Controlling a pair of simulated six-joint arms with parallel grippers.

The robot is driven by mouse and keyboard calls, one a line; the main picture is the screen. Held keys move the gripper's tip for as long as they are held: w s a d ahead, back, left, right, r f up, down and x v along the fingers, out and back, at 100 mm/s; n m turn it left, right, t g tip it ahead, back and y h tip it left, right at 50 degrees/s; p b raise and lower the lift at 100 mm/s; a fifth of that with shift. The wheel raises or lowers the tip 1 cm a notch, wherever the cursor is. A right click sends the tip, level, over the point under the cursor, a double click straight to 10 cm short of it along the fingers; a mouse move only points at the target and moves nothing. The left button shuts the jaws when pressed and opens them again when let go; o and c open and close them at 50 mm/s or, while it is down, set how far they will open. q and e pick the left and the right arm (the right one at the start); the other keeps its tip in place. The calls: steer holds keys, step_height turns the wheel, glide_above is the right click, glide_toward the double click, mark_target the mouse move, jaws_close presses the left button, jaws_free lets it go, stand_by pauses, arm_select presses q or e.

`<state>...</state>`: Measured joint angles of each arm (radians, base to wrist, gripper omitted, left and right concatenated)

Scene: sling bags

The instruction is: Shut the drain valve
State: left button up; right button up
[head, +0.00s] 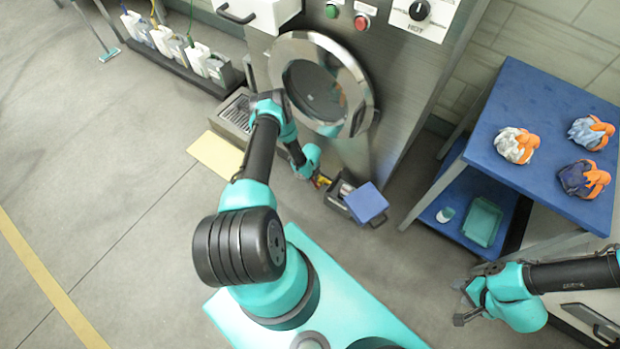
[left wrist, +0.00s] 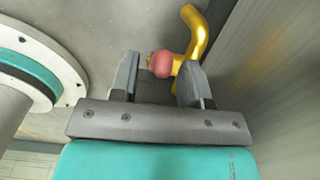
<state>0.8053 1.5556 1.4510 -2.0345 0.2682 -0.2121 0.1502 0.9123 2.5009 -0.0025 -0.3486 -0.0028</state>
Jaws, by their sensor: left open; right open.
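The drain valve shows in the left wrist view as a bent yellow pipe or lever (left wrist: 198,35) with a round red knob (left wrist: 161,64). My left gripper (left wrist: 158,76) is open, with the knob between or just beyond its fingertips; I cannot tell whether they touch it. In the head view my left gripper (head: 317,181) is low at the front of the steel machine (head: 350,158), and a small bit of red and yellow shows beside it. The rest of the valve is hidden there. My right gripper (head: 462,302) is open and empty at the lower right.
A dark box with a blue lid (head: 366,203) stands just right of the left gripper. The machine's round door (head: 294,52) is above it. A blue table (head: 540,180) with several bundles stands at right. Jugs (head: 205,62) line the back left; open floor (head: 100,190) lies left.

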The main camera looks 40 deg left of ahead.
arm_select(q)
steer(key=shift+f, duration=1.2)
jaws_close()
